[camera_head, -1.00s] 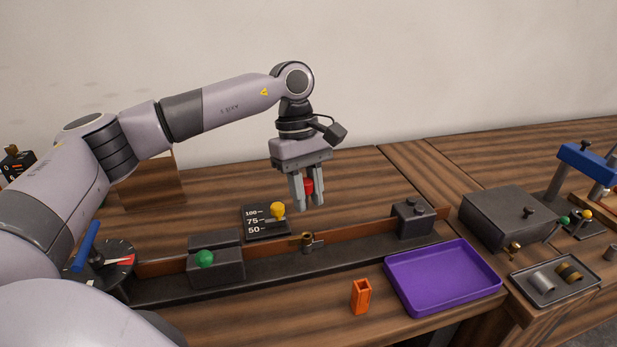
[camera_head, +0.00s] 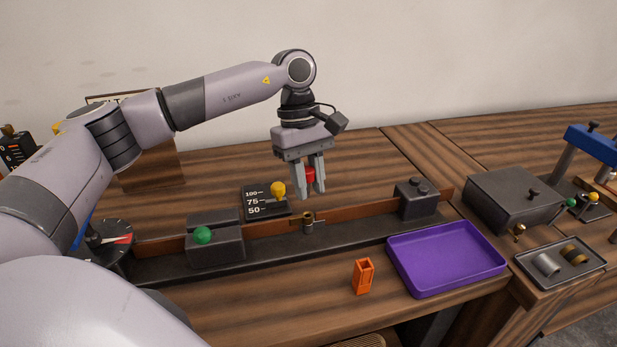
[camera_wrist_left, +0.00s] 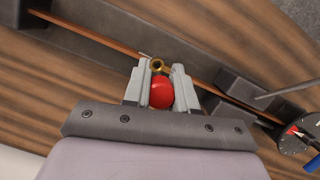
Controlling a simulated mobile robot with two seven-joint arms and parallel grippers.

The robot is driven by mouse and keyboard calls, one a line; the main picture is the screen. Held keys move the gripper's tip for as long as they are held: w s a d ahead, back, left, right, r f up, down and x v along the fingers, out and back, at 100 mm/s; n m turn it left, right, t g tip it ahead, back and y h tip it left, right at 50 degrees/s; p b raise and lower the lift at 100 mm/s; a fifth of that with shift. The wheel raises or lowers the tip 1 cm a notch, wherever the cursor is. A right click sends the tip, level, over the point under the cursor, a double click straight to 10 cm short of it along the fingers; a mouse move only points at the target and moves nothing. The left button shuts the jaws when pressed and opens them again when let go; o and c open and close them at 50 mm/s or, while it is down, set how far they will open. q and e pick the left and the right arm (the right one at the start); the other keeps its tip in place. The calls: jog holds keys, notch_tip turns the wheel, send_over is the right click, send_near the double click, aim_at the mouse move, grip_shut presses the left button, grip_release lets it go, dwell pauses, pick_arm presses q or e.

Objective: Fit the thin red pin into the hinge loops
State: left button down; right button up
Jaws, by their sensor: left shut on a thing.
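My left gripper (camera_head: 312,190) is shut on the red pin (camera_head: 310,175), which hangs between its fingers above the bench. In the left wrist view the pin's round red head (camera_wrist_left: 161,93) shows between the fingers; its shaft is hidden. The brass hinge loops (camera_head: 308,221) sit on the brown belt (camera_head: 350,211), below and just in front of the gripper. In the left wrist view the loop (camera_wrist_left: 159,65) shows as a ring just beyond the fingertips, apart from the pin as far as I can see. My right gripper is not in view.
Dark blocks (camera_head: 216,245) and (camera_head: 417,198) stand at the belt's two ends. A scale plate with a yellow knob (camera_head: 278,190) is behind the belt. An orange holder (camera_head: 363,277) and an empty purple tray (camera_head: 446,259) are in front.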

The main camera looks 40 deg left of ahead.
pick_arm(q)
jog(key=shift+f+b, duration=0.85)
jog(key=shift+f, duration=0.7)
jog(key=shift+f+b, duration=0.95)
jog(key=shift+f, duration=0.2)
dwell(0.5)
jog(key=shift+r, duration=0.15)
jog(key=shift+r+p, duration=0.5)
jog(key=shift+r, duration=0.1)
jog(key=shift+f+b, duration=0.7)
jog(key=shift+f, duration=0.1)
dwell(1.3)
jog(key=c, duration=0.9)
grip_release()
jog(key=shift+r, duration=0.1)
jog(key=shift+o, duration=0.4)
